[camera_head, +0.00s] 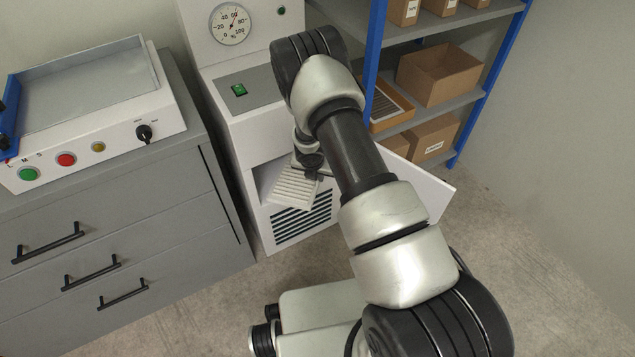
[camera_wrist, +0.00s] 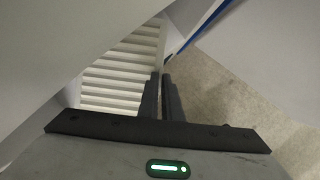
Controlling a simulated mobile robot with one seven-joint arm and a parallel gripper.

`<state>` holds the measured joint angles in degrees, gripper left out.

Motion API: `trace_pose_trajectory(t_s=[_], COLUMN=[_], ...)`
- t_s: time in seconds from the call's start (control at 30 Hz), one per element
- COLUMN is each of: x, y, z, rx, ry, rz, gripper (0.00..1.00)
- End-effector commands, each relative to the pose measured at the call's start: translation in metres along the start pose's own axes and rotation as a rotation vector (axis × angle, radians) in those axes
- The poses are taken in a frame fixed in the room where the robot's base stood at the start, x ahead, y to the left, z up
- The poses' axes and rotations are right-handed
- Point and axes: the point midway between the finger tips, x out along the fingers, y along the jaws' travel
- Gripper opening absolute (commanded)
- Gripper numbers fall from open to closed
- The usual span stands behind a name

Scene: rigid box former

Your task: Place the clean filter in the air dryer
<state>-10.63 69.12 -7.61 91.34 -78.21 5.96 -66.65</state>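The air dryer (camera_head: 262,130) is a white cabinet with a gauge, a green switch, an open recess and a dark vent below. The clean filter (camera_head: 291,188), a white slatted panel, is tilted at the recess, partly inside or just in front; I cannot tell how deep. In the wrist view the filter (camera_wrist: 118,72) fills the left middle, its right edge running to the fingers. My gripper (camera_wrist: 162,85) is nearly closed, with that edge between its fingertips. In the head view my arm hides most of the gripper and the filter's right side.
A white open door panel (camera_head: 428,188) stands right of the recess. A blue-framed shelf (camera_head: 420,38) holds cardboard boxes and an orange-framed slatted item (camera_head: 388,106). A grey drawer cabinet (camera_head: 110,230) with a white machine (camera_head: 100,125) stands left. Floor is free at right.

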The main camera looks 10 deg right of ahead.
Motion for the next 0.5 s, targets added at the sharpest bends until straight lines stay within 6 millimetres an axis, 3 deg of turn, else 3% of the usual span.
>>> trace_pose_trajectory(t_s=[0.03,0.13,0.4,0.5], x=[0.014,0.029,0.031,0.031], y=[0.0,0.001,0.003,0.003], z=[-0.007,-0.012,-0.01,-0.01], rx=[-0.003,-0.003,0.0,-0.001], ry=[0.001,0.0,0.0,0.001], rz=[-0.001,0.0,0.0,0.0], gripper=[0.0,0.0,0.0,0.2])
